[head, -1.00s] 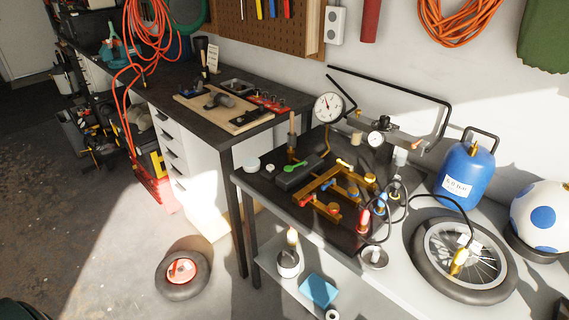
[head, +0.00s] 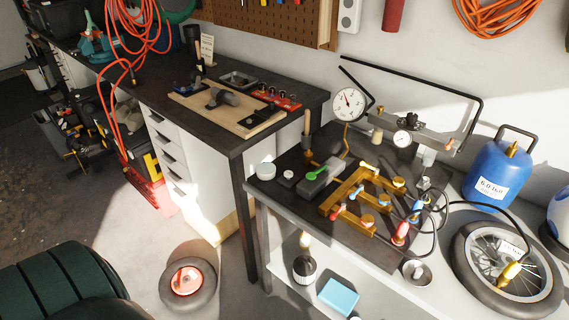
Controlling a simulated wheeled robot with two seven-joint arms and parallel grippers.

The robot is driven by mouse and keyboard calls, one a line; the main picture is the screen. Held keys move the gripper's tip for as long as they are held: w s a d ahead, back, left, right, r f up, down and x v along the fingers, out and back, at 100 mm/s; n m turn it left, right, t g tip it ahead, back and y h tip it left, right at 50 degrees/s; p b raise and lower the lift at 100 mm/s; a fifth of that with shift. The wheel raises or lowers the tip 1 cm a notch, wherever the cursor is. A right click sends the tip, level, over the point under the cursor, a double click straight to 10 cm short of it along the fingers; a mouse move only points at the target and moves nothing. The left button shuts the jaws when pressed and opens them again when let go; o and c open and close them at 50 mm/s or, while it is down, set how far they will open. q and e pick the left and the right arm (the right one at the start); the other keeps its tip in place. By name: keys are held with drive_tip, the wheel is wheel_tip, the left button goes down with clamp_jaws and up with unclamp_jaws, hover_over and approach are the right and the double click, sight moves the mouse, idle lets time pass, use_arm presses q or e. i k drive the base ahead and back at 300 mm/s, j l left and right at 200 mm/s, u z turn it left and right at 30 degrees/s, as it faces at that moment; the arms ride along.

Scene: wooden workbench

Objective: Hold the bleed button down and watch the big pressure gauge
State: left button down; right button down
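The big pressure gauge (head: 348,104), with a round white face, stands at the back left of the grey bench. Its needle shows, but the reading is too small to tell. In front of it, a brass manifold (head: 349,212) with several coloured handles lies on a dark mat. A small dark piece with a pale round top (head: 288,177) sits further left. I cannot tell which part is the bleed button. Neither gripper is in view.
A smaller gauge (head: 402,139), a blue tank (head: 498,172) and a spoked wheel (head: 505,268) with hoses are to the right. The dark workbench (head: 150,91) is at the left. A small wheel (head: 188,281) lies on the floor. A dark green ribbed shape fills the lower left.

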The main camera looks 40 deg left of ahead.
sight(288, 174)
drive_tip(key=i+j+z, duration=0.1)
drive_tip(key=j, duration=1.5)
